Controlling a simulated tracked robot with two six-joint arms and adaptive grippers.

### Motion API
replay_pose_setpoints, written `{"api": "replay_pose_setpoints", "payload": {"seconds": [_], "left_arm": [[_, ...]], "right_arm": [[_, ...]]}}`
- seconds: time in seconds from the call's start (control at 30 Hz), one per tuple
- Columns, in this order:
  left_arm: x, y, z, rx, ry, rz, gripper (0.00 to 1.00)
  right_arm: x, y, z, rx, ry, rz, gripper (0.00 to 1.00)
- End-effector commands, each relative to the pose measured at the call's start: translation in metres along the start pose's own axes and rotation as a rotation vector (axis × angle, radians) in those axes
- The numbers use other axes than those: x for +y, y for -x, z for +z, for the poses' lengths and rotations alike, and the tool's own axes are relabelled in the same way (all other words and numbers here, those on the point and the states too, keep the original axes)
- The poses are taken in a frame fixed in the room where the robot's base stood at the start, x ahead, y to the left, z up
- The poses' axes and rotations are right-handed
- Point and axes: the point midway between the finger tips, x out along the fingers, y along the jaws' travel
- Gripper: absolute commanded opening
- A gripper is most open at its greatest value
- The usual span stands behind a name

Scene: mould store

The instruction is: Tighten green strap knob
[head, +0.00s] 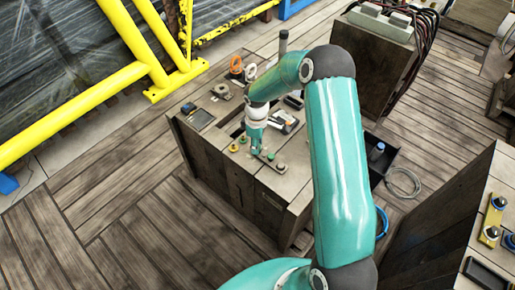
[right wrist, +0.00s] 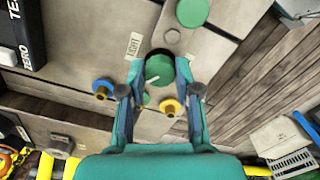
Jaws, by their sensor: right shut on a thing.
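In the right wrist view a round green knob (right wrist: 159,70) with a pale pointer line sits between the two fingers of my right gripper (right wrist: 160,76). The fingers are closed on its sides. A small label (right wrist: 133,45), seemingly reading "TIGHT", lies beside it. In the head view my right gripper (head: 256,150) reaches down onto the top of a wooden cabinet (head: 223,158), and its fingers largely hide what they hold. A second green disc (right wrist: 192,12) shows above the held knob in the wrist view. My left gripper is not in view.
Small yellow-and-blue knobs (right wrist: 103,88) flank the held knob in the wrist view. An orange ring (head: 236,65) and a dark upright handle (head: 283,42) stand at the cabinet's back. A yellow rail (head: 75,112) runs at left. Plank floor lies clear at lower left.

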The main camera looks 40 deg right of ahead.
Motion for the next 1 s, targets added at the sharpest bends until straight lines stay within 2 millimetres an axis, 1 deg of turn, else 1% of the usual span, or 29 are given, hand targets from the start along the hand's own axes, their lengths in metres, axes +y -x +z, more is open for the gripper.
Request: {"api": "replay_pose_setpoints", "payload": {"seconds": [0.03, 0.5, 0.8, 1.0], "left_arm": [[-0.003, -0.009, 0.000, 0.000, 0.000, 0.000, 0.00], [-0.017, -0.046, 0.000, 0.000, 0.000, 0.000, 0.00], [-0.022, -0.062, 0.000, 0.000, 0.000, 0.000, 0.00], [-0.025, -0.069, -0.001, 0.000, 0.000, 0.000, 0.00]], "right_arm": [[0.002, -0.003, -0.003, 0.008, -0.043, 0.007, 0.00], [0.002, -0.001, -0.003, 0.011, -0.489, 0.006, 0.00], [0.002, 0.000, -0.003, 0.013, -0.747, 0.005, 0.00], [0.002, 0.001, -0.003, 0.012, -0.864, 0.004, 0.00]]}}
